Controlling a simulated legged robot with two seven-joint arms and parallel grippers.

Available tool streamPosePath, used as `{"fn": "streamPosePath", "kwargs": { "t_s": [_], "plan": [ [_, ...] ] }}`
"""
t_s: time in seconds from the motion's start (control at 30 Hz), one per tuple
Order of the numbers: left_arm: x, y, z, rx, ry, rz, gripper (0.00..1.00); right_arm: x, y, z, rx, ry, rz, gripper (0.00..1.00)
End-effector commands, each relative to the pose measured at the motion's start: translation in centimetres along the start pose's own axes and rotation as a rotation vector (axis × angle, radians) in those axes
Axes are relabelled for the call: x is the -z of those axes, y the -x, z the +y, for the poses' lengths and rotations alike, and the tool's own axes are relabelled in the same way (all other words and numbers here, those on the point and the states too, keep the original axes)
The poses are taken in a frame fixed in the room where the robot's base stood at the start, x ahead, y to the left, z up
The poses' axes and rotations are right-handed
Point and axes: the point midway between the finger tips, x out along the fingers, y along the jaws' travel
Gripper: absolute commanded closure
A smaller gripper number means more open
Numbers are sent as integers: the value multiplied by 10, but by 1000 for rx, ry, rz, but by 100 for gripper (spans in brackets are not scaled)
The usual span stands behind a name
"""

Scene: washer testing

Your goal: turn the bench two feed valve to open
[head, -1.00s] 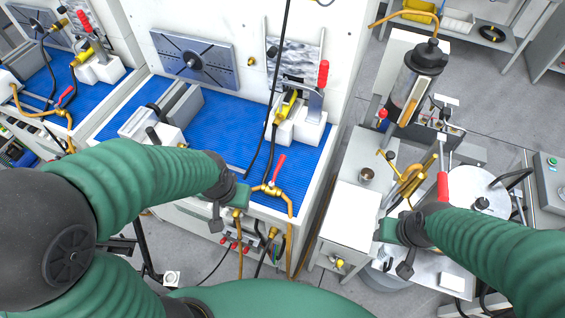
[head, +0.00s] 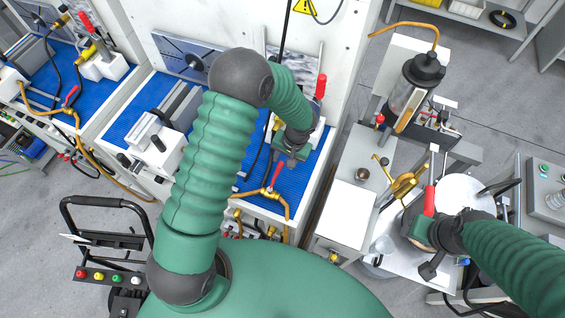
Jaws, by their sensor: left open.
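The nearer blue-matted bench (head: 245,178) has a brass feed valve (head: 267,193) at its front edge, with a red lever (head: 277,174) tilted up to the right. A similar valve with a red lever (head: 71,96) is on the bench at the far left. No bench number is legible. My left gripper (head: 290,161) is open and empty, pointing down over the nearer bench, just above and right of its red lever, apart from it in the picture. My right gripper (head: 418,233) is over the right-hand work area; its fingers are hard to make out.
A clamp fixture with an upright red handle (head: 320,87) stands behind my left gripper. A grey vise-like fixture (head: 160,140) stands left on the bench. At right are a white cabinet (head: 348,207), a dark-topped cylinder (head: 422,70) and another red handle (head: 430,200).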

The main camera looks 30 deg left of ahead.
Motion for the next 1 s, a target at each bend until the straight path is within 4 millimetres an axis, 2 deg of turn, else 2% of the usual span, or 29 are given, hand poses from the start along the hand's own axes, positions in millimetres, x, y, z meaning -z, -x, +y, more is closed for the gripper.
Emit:
{"fn": "streamPosePath", "kwargs": {
  "t_s": [0.1, 0.23, 0.37, 0.57, 0.67, 0.9, 1.0],
  "plan": [
    [-2, -26, -2, 0, -1, -5, 58, 2, 8, 0, 0, 0, 1, 53],
    [-2, -44, -1, 0, 1, 1, 58, 3, 11, 0, 0, 0, 1, 53],
    [-3, -52, -1, 1, 0, 2, 58, 3, 12, 0, 0, 0, 1, 53],
    [0, -53, 0, 1, 0, 2, 58, 3, 11, 0, 0, 0, 0, 53],
    [0, -53, 0, 1, 0, 2, 69, 3, 11, 0, 0, 0, 0, 53],
    [0, -53, 0, -1, 0, 3, 100, 3, 11, 0, 0, 0, 1, 53],
    [-1, -53, 1, -2, -1, 3, 100, 3, 11, 0, 0, 0, 1, 53]
  ]
}}
